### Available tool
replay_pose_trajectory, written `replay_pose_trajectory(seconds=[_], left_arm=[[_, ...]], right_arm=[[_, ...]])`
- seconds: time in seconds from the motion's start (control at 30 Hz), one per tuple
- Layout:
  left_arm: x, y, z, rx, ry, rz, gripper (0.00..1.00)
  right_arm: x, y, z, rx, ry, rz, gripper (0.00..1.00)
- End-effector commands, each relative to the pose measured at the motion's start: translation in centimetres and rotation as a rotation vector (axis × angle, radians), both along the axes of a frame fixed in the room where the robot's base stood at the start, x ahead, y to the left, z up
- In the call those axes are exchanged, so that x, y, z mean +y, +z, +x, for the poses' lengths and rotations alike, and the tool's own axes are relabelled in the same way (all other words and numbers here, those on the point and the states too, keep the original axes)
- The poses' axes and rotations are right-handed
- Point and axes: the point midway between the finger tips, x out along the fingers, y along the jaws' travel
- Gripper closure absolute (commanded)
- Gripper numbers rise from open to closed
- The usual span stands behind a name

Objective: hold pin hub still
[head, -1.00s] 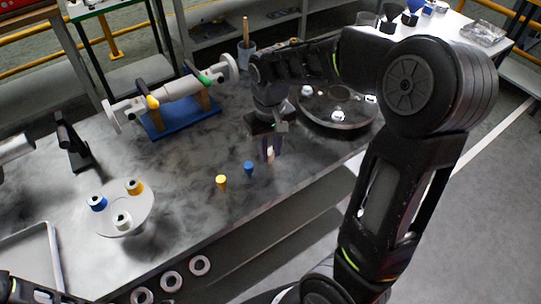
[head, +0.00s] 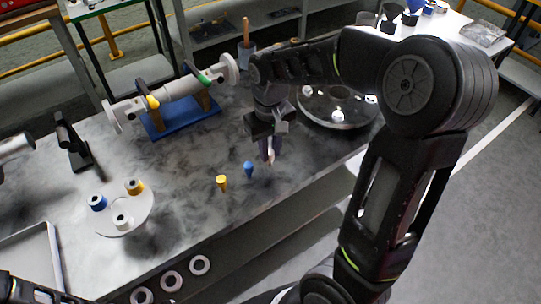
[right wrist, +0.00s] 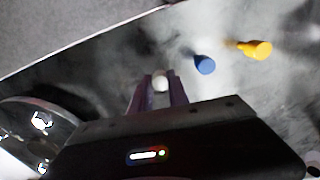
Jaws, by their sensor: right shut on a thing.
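A pale round hub plate (head: 148,207) lies on the bench at the left, carrying a blue, a yellow and a white collar. It looks most like the pin hub, but I cannot be sure. No gripper touches it. My right gripper (head: 268,149) is well to its right, pointing down over the bench and shut on a small white pin. The white pin (right wrist: 160,82) shows between the fingertips in the right wrist view. A blue pin (head: 248,169) and a yellow pin (head: 222,182) stand on the bench just left of the gripper.
A dark round dish (head: 340,112) with shiny parts lies right of the gripper. A grey shaft on a blue stand (head: 180,124) is behind. A grey tray (head: 32,262) lies at the front left. The bench's front edge runs close by the pins.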

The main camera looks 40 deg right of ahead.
Motion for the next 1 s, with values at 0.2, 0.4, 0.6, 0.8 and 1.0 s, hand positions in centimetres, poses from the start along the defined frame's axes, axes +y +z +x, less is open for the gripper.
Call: replay_pose_trajectory(seconds=[0.2,0.4,0.6,0.8,1.0], left_arm=[[0.0,0.0,0.0,0.0,0.0,0.0,0.64],[0.0,0.0,0.0,0.0,0.0,0.0,0.64],[0.0,0.4,0.0,0.0,0.0,0.0,0.64],[0.0,1.5,0.0,0.0,0.0,0.0,0.64],[0.0,2.6,0.0,0.0,0.0,0.0,0.64]], right_arm=[[0.0,0.0,0.0,0.0,0.0,0.0,1.0],[0.0,0.0,0.0,0.0,0.0,0.0,1.0],[0.0,0.5,0.0,-0.001,0.0,0.0,1.0],[0.0,1.8,0.0,-0.001,0.0,0.0,1.0],[0.0,3.1,0.0,0.0,-0.001,0.0,1.0]])
